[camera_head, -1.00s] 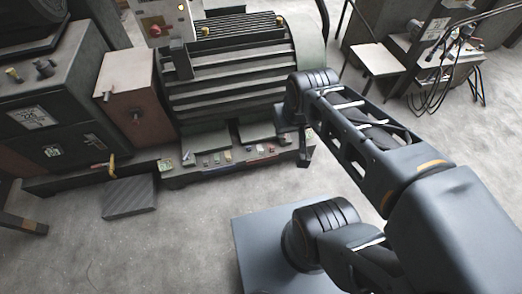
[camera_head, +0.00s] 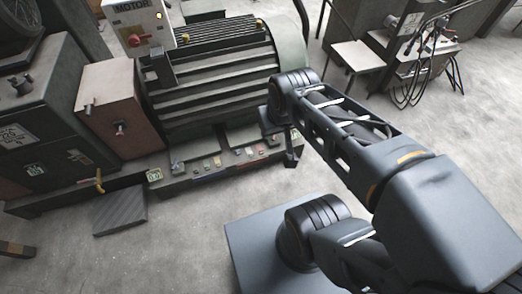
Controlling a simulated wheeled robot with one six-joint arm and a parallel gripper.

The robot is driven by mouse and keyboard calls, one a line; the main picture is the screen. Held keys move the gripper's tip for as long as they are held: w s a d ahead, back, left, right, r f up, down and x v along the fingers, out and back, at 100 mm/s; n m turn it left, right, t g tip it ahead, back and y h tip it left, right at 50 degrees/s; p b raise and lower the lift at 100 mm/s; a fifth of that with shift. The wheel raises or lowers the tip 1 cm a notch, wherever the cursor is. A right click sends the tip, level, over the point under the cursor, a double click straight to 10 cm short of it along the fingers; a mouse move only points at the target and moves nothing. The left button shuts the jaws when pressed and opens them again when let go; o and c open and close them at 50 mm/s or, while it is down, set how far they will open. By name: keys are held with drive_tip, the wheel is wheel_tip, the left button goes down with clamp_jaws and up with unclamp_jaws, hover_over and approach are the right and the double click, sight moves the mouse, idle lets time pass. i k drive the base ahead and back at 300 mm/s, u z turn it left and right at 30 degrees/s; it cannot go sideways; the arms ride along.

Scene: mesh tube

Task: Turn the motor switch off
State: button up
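The white switch box (camera_head: 157,33), labelled MOTOR, stands behind the left end of the large green-grey motor (camera_head: 215,85) at the top left. Its red switch (camera_head: 138,40) is a small knob on the front face, and its exact turn is hard to read. The top of the box is cut by the picture edge. My gripper (camera_head: 291,150) is at the end of my arm, in front of the motor's right end, well right of and below the switch box. It is small, dark and partly hidden by my wrist, so its fingers are unclear. Nothing is visible in it.
A brown box (camera_head: 118,108) and a dark cabinet (camera_head: 40,115) stand left of the motor. A low base with small coloured parts (camera_head: 215,165) runs along its front. A grey ribbed plate (camera_head: 120,212) lies on the floor. A bench with cables (camera_head: 415,60) is at upper right.

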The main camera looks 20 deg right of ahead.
sight(134, 40)
drive_tip(key=k, duration=0.55)
drive_tip(key=u, duration=0.65)
drive_tip(key=i, duration=1.2)
drive_tip(key=u, duration=0.35)
